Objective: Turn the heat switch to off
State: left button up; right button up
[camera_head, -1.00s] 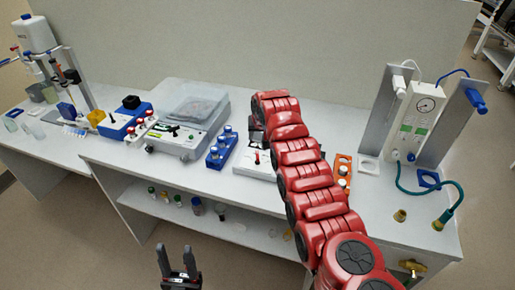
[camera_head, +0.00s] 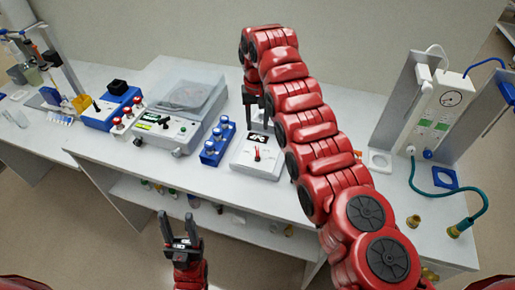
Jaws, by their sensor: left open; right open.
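A white box (camera_head: 246,168) with a dark display panel (camera_head: 258,138) stands near the middle of the bench. A small red switch (camera_head: 257,154) sticks up from its top; its label is too small to read. My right gripper (camera_head: 259,126) points down just behind this box, its fingers open and apart from the red switch. My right arm hides the bench to the right of the box. My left gripper (camera_head: 177,238) is open and empty, low in front of the bench. I cannot tell from labels which control is the heat switch.
A blue rack (camera_head: 215,147) with blue-capped vials stands left of the white box. Further left are a grey device (camera_head: 165,138) with a clear lid and a blue unit (camera_head: 107,118) with a black block. A gauge unit (camera_head: 436,115) with a teal hose stands right.

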jog(key=p, duration=0.3)
send_over(257, 152)
jog(key=f, duration=0.7)
jog(key=shift+s+d, duration=0.1)
jog(key=shift+s, duration=0.1)
jog(key=f, duration=0.3)
jog(key=shift+w+f, duration=0.1)
jog(key=shift+w, duration=0.1)
jog(key=shift+f, duration=0.75)
grip_shut()
